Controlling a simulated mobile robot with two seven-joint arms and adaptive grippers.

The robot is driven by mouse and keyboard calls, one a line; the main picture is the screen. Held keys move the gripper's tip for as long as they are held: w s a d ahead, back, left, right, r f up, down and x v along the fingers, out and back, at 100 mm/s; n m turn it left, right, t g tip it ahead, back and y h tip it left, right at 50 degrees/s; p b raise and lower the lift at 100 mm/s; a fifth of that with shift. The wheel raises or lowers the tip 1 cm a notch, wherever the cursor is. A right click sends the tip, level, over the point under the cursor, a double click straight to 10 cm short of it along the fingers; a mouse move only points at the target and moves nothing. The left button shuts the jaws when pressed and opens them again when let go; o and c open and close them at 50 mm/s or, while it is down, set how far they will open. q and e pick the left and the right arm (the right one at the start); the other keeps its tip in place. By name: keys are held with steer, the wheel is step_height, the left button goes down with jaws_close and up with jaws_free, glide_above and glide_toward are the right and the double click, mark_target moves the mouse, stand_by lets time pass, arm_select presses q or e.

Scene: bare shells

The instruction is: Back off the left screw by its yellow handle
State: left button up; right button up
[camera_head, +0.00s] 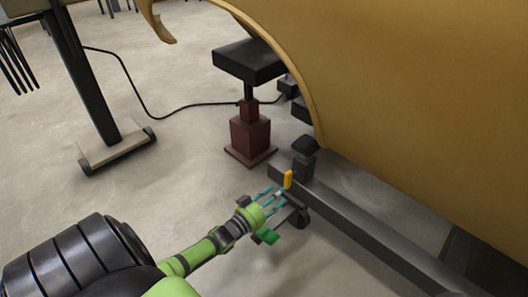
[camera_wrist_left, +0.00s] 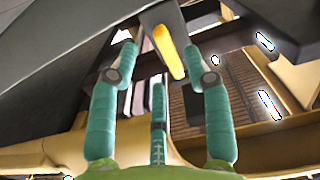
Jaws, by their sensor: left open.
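The screw's shaft is not clearly visible. My right gripper is not in view.
The dark grey beam (camera_head: 370,235) runs to the lower right under a large tan shell (camera_head: 420,90). A dark red jack stand (camera_head: 250,135) stands behind the handle. A wheeled post (camera_head: 85,80) and a black cable (camera_head: 165,112) are at the left. The floor between is clear.

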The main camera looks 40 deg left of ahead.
arm_select(q)
steer(key=s, duration=0.5)
steer(key=shift+s+a, duration=0.25)
steer(key=shift+s, duration=0.1)
